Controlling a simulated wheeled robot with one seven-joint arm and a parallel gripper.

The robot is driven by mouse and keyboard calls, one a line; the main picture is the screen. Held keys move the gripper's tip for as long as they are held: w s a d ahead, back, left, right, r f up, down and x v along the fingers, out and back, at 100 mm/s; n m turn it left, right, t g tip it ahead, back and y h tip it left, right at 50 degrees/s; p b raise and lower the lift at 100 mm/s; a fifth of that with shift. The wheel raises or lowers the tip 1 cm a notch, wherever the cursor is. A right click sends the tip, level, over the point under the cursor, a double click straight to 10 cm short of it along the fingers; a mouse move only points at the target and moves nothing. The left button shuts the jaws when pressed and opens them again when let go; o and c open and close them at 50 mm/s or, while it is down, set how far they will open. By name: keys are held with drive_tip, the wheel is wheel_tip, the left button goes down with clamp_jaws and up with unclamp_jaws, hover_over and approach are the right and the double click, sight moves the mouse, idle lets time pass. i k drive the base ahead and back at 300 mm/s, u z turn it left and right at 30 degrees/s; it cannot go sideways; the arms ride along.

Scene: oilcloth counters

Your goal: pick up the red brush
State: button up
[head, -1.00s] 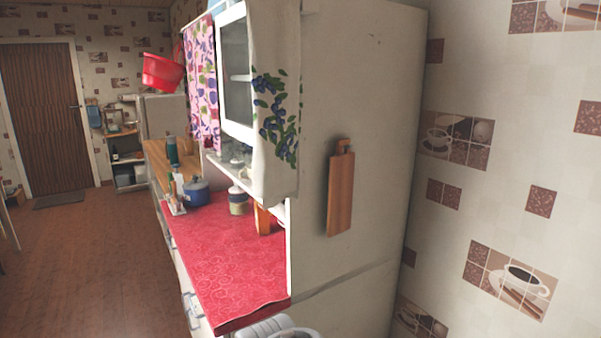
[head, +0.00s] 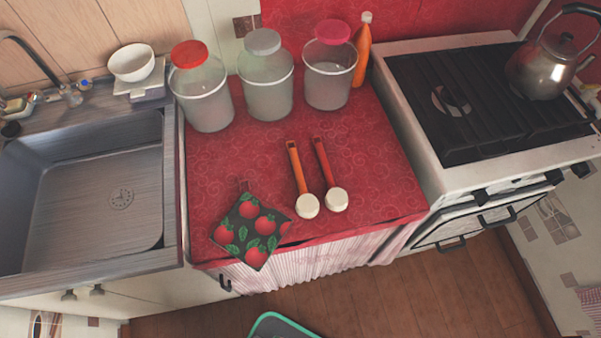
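Two brushes with round white heads lie side by side on the red patterned oilcloth counter (head: 370,185) in the head view. The red brush (head: 323,163) is the right one; its handle points to the back and its white head (head: 336,199) faces the front edge. The brush with the orange handle (head: 298,168) lies just left of it, close but apart. Nothing covers the red brush. My gripper is not in view.
Three lidded jars (head: 265,90) and an orange bottle (head: 362,55) stand behind the brushes. A dark potholder with red fruit (head: 250,232) lies front left. A sink (head: 85,190) is left, a stove (head: 470,100) with a kettle (head: 540,68) right.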

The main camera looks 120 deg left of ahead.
sight(336, 200)
drive_tip(key=z, duration=4.35)
drive_tip(key=k, duration=0.75)
drive_tip(key=z, duration=0.7)
